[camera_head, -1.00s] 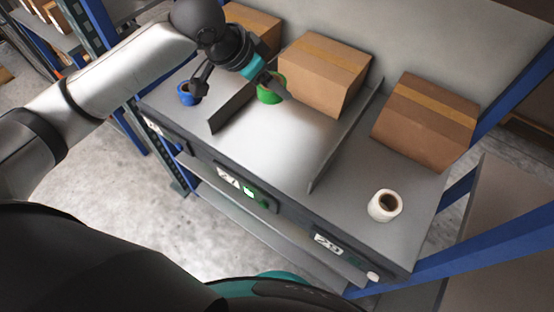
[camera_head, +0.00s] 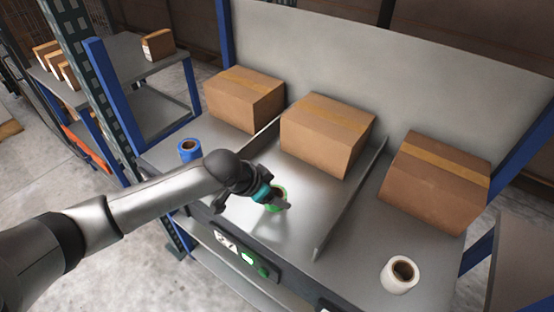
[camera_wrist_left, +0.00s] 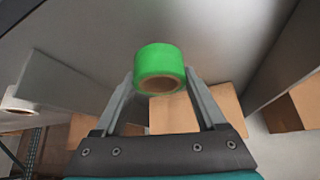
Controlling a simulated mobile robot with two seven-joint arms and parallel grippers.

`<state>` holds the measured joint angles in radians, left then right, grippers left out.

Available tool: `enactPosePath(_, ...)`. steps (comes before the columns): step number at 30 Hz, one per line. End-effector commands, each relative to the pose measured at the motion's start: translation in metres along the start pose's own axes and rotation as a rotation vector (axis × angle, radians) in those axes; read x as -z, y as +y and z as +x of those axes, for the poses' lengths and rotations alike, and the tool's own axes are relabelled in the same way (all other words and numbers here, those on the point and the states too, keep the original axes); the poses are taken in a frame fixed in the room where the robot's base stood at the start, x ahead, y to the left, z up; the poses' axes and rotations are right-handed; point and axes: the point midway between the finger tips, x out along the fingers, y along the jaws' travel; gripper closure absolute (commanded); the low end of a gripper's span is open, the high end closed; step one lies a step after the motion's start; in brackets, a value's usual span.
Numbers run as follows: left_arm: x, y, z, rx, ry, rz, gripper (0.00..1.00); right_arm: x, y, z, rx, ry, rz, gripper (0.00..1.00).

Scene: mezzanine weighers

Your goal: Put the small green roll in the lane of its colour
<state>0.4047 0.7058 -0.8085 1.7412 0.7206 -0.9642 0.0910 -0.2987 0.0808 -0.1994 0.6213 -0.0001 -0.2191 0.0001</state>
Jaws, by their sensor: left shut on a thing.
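The small green roll (camera_head: 281,193) is between the fingers of my left gripper (camera_head: 272,203), over the middle lane of the grey shelf (camera_head: 235,215). In the left wrist view the green roll (camera_wrist_left: 160,62) sits between the two fingertips (camera_wrist_left: 160,78), with its brown core showing. The gripper is shut on it. I cannot tell whether the roll touches the shelf. A green mark (camera_head: 247,258) and a green button (camera_head: 262,271) show on the front panel below this lane. My right gripper is not in view.
A blue roll (camera_head: 188,150) stands in the left lane, a white roll (camera_head: 398,275) in the right lane. Cardboard boxes stand behind in the left (camera_head: 243,98), middle (camera_head: 326,133) and right (camera_head: 434,180) lanes. A thin divider (camera_head: 349,205) bounds the middle lane on the right.

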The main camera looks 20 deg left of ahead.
Motion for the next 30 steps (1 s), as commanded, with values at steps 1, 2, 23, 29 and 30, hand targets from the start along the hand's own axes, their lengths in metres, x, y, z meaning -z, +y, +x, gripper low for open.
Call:
enactPosePath(1,-0.005,0.0,0.008,0.0,-0.001,-0.001,0.83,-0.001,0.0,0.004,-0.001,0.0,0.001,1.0)
enactPosePath(2,-0.007,0.0,0.01,0.0,-0.001,-0.001,0.83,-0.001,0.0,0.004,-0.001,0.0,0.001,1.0)
enactPosePath(23,-0.013,0.0,0.021,0.0,0.001,0.0,0.83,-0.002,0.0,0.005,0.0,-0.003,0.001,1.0)
enactPosePath(29,-0.013,0.0,0.02,0.0,0.0,0.0,0.13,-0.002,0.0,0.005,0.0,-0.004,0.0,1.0)
enactPosePath(30,-0.013,0.0,0.02,0.001,0.0,0.0,0.09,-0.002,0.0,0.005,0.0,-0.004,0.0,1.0)
